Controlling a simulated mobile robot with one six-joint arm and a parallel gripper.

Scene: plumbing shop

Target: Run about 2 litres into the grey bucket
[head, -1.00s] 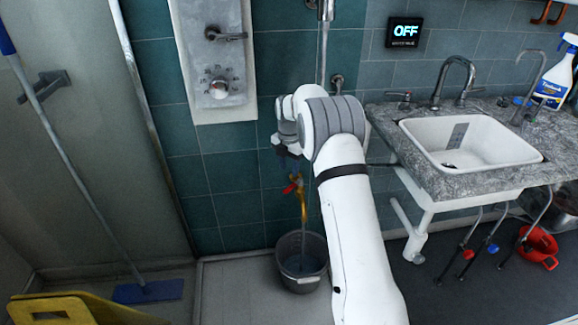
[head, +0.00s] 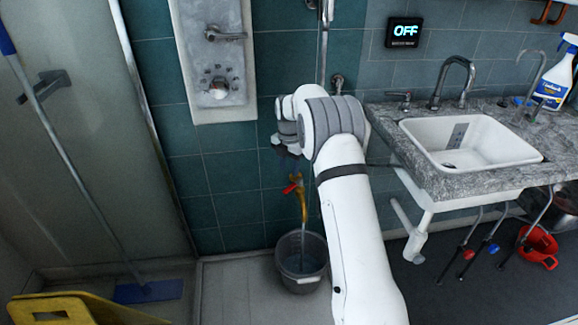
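The grey bucket (head: 296,281) stands upright on the floor against the tiled wall, below a brass tap (head: 302,203). The tap has a red handle (head: 290,188) sticking out to the left. A thin pale streak seems to run from the spout into the bucket, and the inside looks bluish; I cannot read the level. My gripper (head: 284,152) is just above the tap handle and appears apart from it. Its fingers are dark, small and partly hidden by my wrist, so their opening does not show. My white arm covers the area right of the bucket.
A sink (head: 470,142) in a stone counter is at the right, with a spray bottle (head: 555,75). A red pot (head: 540,247) sits below. A display (head: 404,32) reads OFF. A blue mop (head: 149,291) and a yellow object (head: 75,308) are at the left.

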